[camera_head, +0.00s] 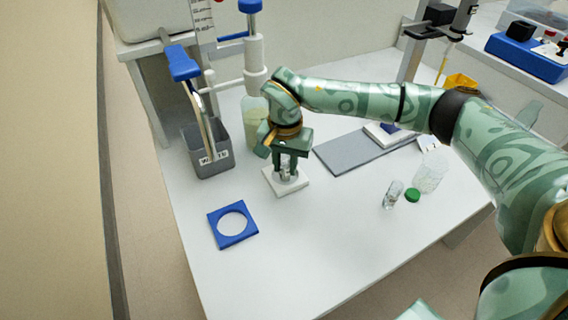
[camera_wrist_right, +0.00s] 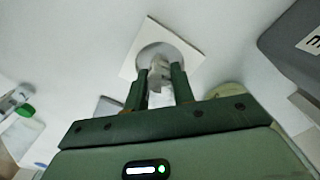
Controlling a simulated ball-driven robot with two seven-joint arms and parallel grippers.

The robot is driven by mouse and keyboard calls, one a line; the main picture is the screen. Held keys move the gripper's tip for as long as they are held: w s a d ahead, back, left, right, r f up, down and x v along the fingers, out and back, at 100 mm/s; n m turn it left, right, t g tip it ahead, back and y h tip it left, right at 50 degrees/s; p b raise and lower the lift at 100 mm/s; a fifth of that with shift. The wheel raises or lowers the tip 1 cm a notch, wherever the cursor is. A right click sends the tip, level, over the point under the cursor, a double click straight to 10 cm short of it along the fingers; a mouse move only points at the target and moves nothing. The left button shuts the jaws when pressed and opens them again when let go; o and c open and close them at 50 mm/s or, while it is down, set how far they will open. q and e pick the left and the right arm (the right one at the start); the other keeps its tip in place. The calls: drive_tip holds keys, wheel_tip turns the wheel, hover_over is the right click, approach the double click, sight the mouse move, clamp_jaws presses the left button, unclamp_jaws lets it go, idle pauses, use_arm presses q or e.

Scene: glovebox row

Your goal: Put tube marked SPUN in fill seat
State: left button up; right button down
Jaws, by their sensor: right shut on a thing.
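My right gripper (camera_head: 286,170) points down over a small white square block with a round recess (camera_head: 292,186), likely the fill seat. It is shut on a small clear tube (camera_head: 285,174). In the right wrist view the tube (camera_wrist_right: 158,76) stands between the two green fingers (camera_wrist_right: 161,88), in line with the grey round recess of the white block (camera_wrist_right: 132,62). I cannot tell whether the tube's lower end is inside the recess or just above it. No SPUN mark is legible. My left gripper is not in view.
A grey waste bin (camera_head: 207,164) stands left of the block and a pale bottle (camera_head: 252,112) behind. A blue square ring (camera_head: 214,227) lies at front left. A clear vial (camera_head: 392,195), green cap (camera_head: 412,195) and clear cup (camera_head: 430,174) are at right. The front middle is clear.

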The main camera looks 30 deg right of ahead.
drive_tip(key=c, duration=1.2)
unclamp_jaws()
drive_tip(key=shift+f, duration=0.1)
use_arm(q)
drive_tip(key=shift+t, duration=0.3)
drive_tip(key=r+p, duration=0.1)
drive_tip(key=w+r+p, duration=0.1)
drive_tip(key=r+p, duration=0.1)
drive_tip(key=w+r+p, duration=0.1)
drive_tip(key=p, duration=0.1)
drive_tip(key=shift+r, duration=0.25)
use_arm(e)
wheel_tip(320, 180, up, 12)
drive_tip(key=shift+r, duration=0.2)
